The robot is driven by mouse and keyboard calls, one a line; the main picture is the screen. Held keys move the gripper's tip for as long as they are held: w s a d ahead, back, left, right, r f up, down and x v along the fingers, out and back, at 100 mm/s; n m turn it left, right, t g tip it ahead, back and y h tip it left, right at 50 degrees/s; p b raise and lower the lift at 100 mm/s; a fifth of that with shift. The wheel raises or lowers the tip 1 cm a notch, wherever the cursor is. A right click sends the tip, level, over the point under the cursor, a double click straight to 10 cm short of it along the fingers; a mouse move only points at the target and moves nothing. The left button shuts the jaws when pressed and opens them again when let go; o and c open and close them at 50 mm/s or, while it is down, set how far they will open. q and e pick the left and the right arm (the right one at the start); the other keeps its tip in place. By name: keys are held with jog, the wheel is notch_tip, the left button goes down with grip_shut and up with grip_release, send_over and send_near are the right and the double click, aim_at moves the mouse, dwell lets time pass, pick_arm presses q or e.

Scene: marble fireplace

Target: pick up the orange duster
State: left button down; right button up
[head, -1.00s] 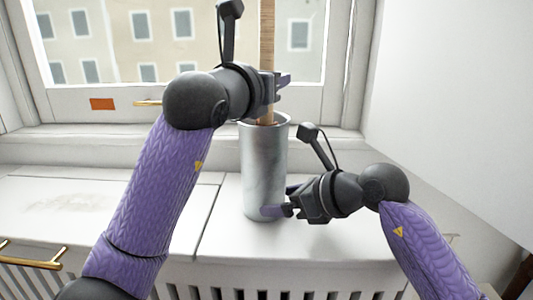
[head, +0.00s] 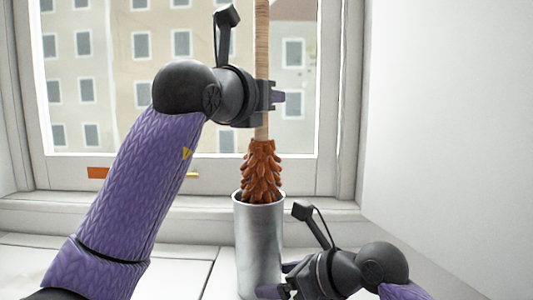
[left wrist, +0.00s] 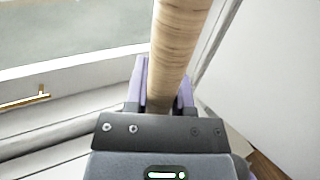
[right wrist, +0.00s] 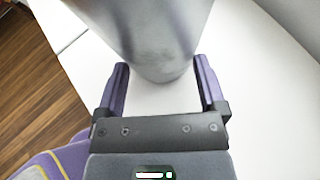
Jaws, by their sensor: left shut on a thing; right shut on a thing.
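The orange duster has a wooden handle (head: 262,60) and a rust-orange feathered head (head: 262,172). It stands upright, its feathers mostly above the rim of a metal cylinder (head: 258,245), with the lower end hidden inside. My left gripper (head: 277,97) is shut on the handle above the feathers; the handle also shows between its fingers in the left wrist view (left wrist: 178,50). My right gripper (head: 275,290) is low at the cylinder, shut on its lower part. In the right wrist view the cylinder (right wrist: 150,35) is between the two purple fingers.
A window (head: 110,60) with a white frame is behind, with a sill below it. An orange patch (head: 97,172) is on the frame at left. A white wall or panel (head: 450,110) stands at right. The white ledge (head: 180,268) left of the cylinder is clear.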

aim_at(257, 33)
pick_arm(q)
notch_tip(257, 33, up, 8)
jog(key=shift+d+f, duration=0.1)
jog(key=shift+s+r, duration=0.1)
jog(key=shift+r, duration=0.45)
jog(key=shift+s+a+r, duration=0.1)
jog(key=shift+s+a, duration=0.1)
jog(key=shift+a, duration=0.15)
jog(key=shift+s+a, duration=0.15)
jog(key=shift+s, duration=0.05)
jog(key=shift+s+a+f, duration=0.15)
jog(key=shift+s+f, duration=0.05)
jog(key=shift+s, duration=0.45)
jog(key=v, duration=1.5)
jog(key=shift+s, duration=0.2)
jog(key=shift+a, duration=0.15)
pick_arm(e)
jog(key=o, duration=0.6)
